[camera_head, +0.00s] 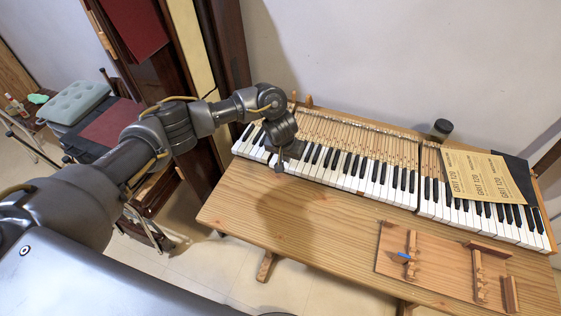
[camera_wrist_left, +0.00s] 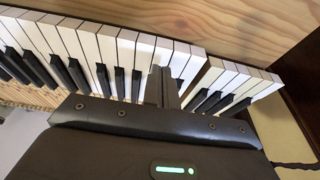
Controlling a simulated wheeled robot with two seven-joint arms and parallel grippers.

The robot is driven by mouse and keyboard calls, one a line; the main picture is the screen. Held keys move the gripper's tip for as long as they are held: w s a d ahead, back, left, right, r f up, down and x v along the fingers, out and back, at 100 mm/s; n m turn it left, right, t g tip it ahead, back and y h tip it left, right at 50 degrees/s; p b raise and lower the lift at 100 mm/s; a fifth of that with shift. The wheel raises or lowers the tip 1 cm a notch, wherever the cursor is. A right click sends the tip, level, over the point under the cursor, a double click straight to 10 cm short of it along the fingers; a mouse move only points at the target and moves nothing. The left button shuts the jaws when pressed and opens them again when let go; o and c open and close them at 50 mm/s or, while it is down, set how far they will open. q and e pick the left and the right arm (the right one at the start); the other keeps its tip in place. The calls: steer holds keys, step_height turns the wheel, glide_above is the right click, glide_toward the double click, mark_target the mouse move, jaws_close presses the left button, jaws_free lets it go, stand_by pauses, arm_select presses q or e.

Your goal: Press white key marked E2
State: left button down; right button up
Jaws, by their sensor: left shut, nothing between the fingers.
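The piano keyboard (camera_head: 360,180) lies along the back of a wooden table, white keys toward the front. My left gripper (camera_head: 279,167) is shut and empty, pointing down over the front part of the white keys near the keyboard's left end. In the left wrist view, the shut fingers (camera_wrist_left: 160,70) stand over white keys (camera_wrist_left: 106,46), close to the black keys. I cannot tell whether they touch a key. No E2 mark is readable in either view, so I cannot tell which key it is. My right gripper is not in view.
Sandpaper sheets (camera_head: 479,177) cover the keyboard's right part. A dark cylinder (camera_head: 441,129) stands behind it. A wooden board with brackets (camera_head: 440,262) lies at the table's front right. The wooden table (camera_head: 320,228) is bare in front of the left keys.

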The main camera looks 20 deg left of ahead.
arm_select(q)
steer(key=shift+f, duration=0.2)
steer(key=shift+f, duration=0.95)
steer(key=shift+r+p, duration=1.55)
steer(key=shift+p, duration=0.6)
step_height(320, 180, up, 6)
steer(key=p, duration=0.8)
